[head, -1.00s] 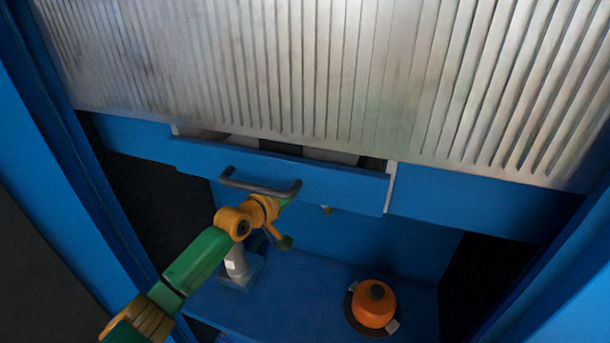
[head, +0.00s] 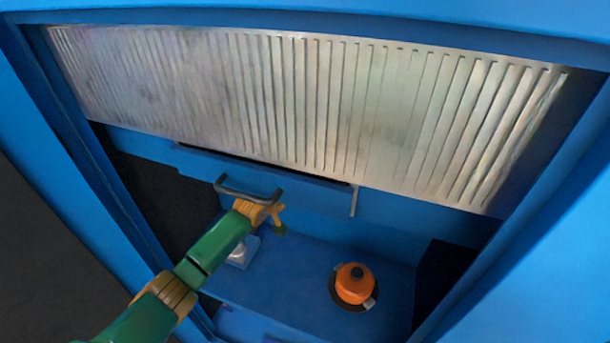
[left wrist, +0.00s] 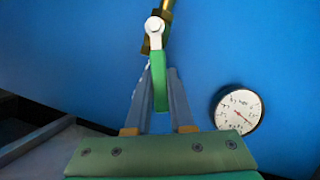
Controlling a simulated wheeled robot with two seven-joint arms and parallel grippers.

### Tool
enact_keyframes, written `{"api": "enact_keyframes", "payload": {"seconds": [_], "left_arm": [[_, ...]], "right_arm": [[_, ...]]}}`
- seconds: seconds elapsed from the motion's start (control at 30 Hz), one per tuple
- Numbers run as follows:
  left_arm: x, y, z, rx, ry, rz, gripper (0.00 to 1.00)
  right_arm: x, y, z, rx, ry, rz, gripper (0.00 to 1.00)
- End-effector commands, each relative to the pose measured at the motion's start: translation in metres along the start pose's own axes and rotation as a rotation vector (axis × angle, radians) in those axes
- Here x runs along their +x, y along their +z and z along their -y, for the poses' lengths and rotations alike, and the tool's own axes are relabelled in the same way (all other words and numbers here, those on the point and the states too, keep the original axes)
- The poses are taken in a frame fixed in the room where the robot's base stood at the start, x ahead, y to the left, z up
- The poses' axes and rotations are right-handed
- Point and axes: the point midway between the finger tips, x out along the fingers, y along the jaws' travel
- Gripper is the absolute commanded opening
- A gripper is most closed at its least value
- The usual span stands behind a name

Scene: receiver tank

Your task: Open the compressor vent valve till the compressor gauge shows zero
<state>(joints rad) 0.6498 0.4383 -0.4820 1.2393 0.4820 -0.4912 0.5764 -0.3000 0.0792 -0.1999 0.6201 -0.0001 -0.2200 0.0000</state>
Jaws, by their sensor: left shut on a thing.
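The vent valve shows in the left wrist view as a green lever (left wrist: 160,88) hanging from a white hub on a brass pipe. My left gripper (left wrist: 160,78) is shut on this lever, one grey finger on each side. The white round gauge (left wrist: 238,109) is on the blue wall to the right of the lever. Its red needle points to the lower right; its small numbers are too blurred to read. In the head view my left gripper (head: 279,222) is below the drawer handle, and the gauge is hidden there. My right gripper is not in view.
A blue drawer (head: 320,197) with a grey handle (head: 248,192) juts out above my left gripper. A ribbed metal panel (head: 290,100) spans above it. On the blue shelf (head: 300,262) below are an orange rounded thing (head: 354,284) and a pale object (head: 240,254).

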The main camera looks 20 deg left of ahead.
Motion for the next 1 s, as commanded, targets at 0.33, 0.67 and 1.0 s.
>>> {"api": "enact_keyframes", "payload": {"seconds": [0.33,0.67,1.0], "left_arm": [[0.0,-0.002,-0.001,0.005,0.0,-0.005,0.0],[0.0,-0.001,0.0,0.004,0.0,-0.003,0.51],[-0.019,-0.001,-0.001,0.004,0.0,-0.001,0.51]], "right_arm": [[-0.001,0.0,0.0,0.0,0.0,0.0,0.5],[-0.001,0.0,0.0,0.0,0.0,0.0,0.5],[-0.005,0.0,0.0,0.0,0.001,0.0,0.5]]}}
